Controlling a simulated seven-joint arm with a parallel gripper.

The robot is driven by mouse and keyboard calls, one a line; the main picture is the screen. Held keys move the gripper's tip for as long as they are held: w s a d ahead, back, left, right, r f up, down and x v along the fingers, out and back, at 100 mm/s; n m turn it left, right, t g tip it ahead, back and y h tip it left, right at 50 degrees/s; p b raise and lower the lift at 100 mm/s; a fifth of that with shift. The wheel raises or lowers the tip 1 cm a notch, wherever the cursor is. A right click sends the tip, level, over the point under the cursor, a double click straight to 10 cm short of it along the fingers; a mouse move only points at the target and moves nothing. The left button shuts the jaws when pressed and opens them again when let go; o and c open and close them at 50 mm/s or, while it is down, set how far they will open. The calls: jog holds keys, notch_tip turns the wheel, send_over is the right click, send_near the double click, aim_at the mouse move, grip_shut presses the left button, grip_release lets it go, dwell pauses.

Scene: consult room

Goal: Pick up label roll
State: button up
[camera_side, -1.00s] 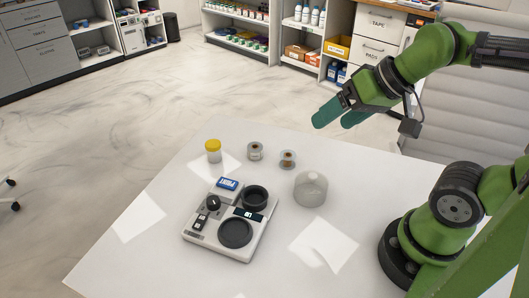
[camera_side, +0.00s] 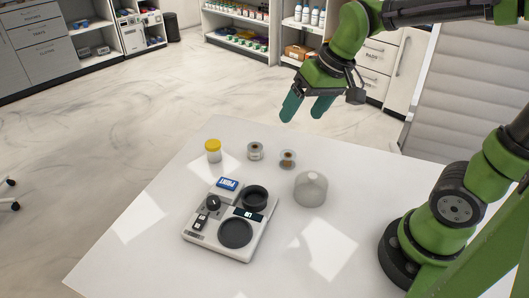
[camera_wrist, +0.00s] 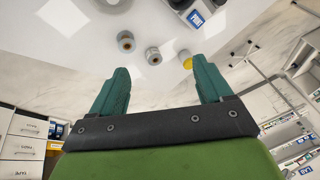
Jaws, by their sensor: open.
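Two small rolls stand on the white table. The left roll (camera_side: 255,151) is pale with a dark centre; the right roll (camera_side: 287,159) has a brownish centre. Which one is the label roll I cannot tell. In the wrist view they show as the left roll (camera_wrist: 153,55) and the right roll (camera_wrist: 126,41), both beyond the fingertips. My gripper (camera_side: 306,108) is open and empty, with teal fingers pointing down, well above the table's far edge and behind the rolls. The wrist view also shows its spread fingers (camera_wrist: 160,78).
A yellow-lidded jar (camera_side: 213,151) stands left of the rolls. A grey device (camera_side: 231,220) with dark round wells sits in front. The table (camera_side: 130,262) is clear at its front left and right.

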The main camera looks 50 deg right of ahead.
aim_at(255, 146)
jog(key=w+d+f+n+g+h, duration=0.1)
jog(key=w+f+n+g, duration=0.15)
jog(key=w, duration=0.65)
jog(key=w+d+f+n+g+h, duration=0.1)
jog(key=w+f+n+g, duration=0.15)
jog(key=w, duration=0.65)
jog(key=shift+n+t, duration=0.3)
jog(key=shift+t, duration=0.1)
jog(key=f, duration=1.7)
jog(key=shift+d, duration=0.35)
jog(key=shift+c, duration=0.3)
